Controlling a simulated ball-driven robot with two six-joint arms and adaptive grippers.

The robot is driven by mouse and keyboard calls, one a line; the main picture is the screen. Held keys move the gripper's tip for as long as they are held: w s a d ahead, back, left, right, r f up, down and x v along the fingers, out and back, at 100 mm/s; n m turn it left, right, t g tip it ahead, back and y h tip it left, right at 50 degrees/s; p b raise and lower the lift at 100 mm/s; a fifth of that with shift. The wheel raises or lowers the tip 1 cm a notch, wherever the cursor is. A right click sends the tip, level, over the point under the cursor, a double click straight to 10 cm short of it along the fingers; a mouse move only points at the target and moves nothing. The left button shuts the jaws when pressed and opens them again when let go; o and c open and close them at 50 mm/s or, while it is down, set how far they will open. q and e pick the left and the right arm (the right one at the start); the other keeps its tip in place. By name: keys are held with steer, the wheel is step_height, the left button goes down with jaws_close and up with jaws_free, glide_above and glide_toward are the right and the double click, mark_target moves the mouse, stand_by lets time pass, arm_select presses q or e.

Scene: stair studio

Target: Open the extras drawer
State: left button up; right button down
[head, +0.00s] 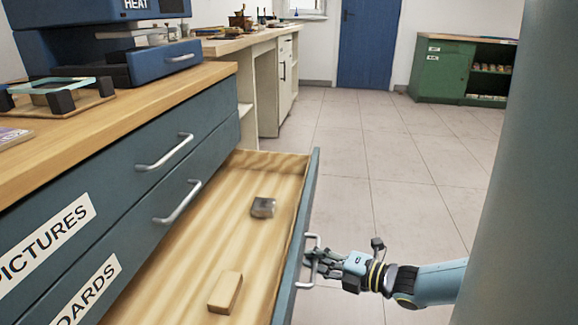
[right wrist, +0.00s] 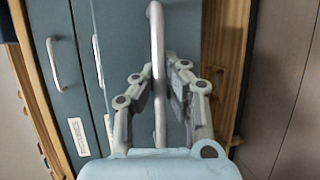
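A wooden-bottomed drawer (head: 230,228) with a blue-grey front stands pulled far out of the cabinet in the head view. Its front label is not visible, so I cannot read whether it says extras. My right gripper (head: 318,263) is at the outer side of this drawer front, at its metal handle (head: 304,276). In the right wrist view the handle bar (right wrist: 157,45) passes between the two fingers of the gripper (right wrist: 160,92), which are closed in around it. My left gripper is out of view.
A dark metal block (head: 263,207) and a wooden block (head: 225,292) lie inside the drawer. Closed drawers labelled PICTURES (head: 45,241) and one ending in OARDS (head: 88,291) are above it. Tiled floor (head: 410,180) is clear beyond the drawer. A green cabinet (head: 440,73) stands far back.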

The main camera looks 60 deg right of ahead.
steer(key=s, duration=0.1)
steer(key=s+d, duration=0.1)
steer(key=shift+s, duration=0.3)
steer(key=c, duration=1.6)
jaws_free()
steer(key=shift+r, duration=0.1)
steer(key=shift+c, duration=0.2)
steer(key=s+r, duration=0.2)
steer(key=s, duration=0.9)
steer(key=shift+s, duration=0.4)
steer(key=shift+w+r, duration=0.1)
